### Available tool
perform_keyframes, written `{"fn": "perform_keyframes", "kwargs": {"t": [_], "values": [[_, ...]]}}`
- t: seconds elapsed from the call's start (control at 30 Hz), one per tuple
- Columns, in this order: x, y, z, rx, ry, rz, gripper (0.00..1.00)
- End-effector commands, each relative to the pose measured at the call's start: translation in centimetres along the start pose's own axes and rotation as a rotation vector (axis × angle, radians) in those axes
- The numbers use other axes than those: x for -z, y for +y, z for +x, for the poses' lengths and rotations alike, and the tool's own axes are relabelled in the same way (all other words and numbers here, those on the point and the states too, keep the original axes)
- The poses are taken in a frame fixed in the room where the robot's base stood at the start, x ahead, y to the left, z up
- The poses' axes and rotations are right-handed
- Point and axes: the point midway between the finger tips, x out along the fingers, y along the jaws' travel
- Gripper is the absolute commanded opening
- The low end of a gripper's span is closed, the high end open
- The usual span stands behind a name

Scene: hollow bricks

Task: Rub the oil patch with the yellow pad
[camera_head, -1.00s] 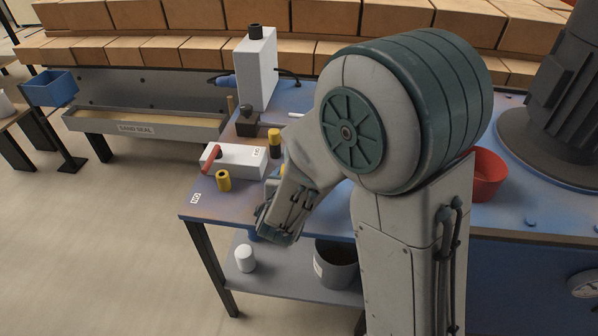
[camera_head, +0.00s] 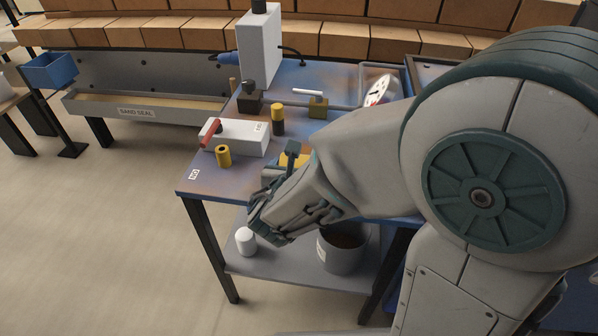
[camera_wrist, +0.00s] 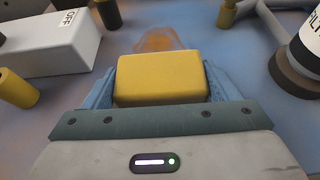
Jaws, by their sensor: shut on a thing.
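The yellow pad (camera_wrist: 160,78) is held between the two blue fingers of my gripper (camera_wrist: 160,70) in the wrist view. The oil patch (camera_wrist: 158,40) is a brown-orange smear on the blue bench top, just beyond the pad's far edge. Whether the pad touches the bench I cannot tell. In the head view, my arm hides most of the gripper and the oil patch. A blue finger shows beside a sliver of yellow near the bench's front.
A brass block (camera_head: 318,108) stands behind. A white-and-dark round object (camera_wrist: 301,62) is close at right in the wrist view.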

Motion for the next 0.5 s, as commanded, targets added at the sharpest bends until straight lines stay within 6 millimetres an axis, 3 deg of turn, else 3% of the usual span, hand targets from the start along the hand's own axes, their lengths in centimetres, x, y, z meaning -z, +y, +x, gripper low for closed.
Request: {"fn": "perform_keyframes", "kwargs": {"t": [0.5], "values": [[-0.08,0.01,0.09,-0.004,0.003,0.001,0.59]]}}
